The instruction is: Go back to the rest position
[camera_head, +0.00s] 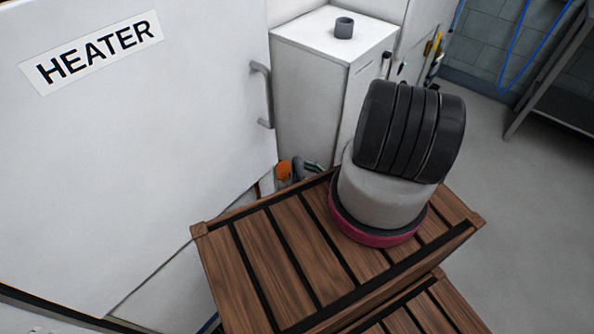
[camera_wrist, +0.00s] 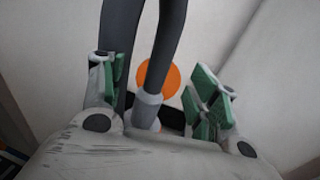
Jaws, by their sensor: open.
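My gripper (camera_wrist: 158,92) is open in the wrist view, with a green-padded finger at left and another at right. A dark, curved hose-like thing (camera_wrist: 168,45) with a light grey collar (camera_wrist: 147,108) shows between the fingers. An orange round thing (camera_wrist: 158,78) is behind it. I cannot tell whether the fingers touch any of these. In the head view only small green and grey parts, which look like my gripper (camera_head: 312,168), show low by the white cabinet. An orange patch (camera_head: 284,171) is just left of them. The rest of that area is hidden.
A large white panel marked HEATER (camera_head: 150,150), with a grey handle (camera_head: 263,95), fills the left. A white cabinet (camera_head: 318,95) with a grey cup-like piece (camera_head: 344,28) stands behind. Grey floor (camera_head: 535,215) is clear at right, with a metal table (camera_head: 560,75) at the upper right.

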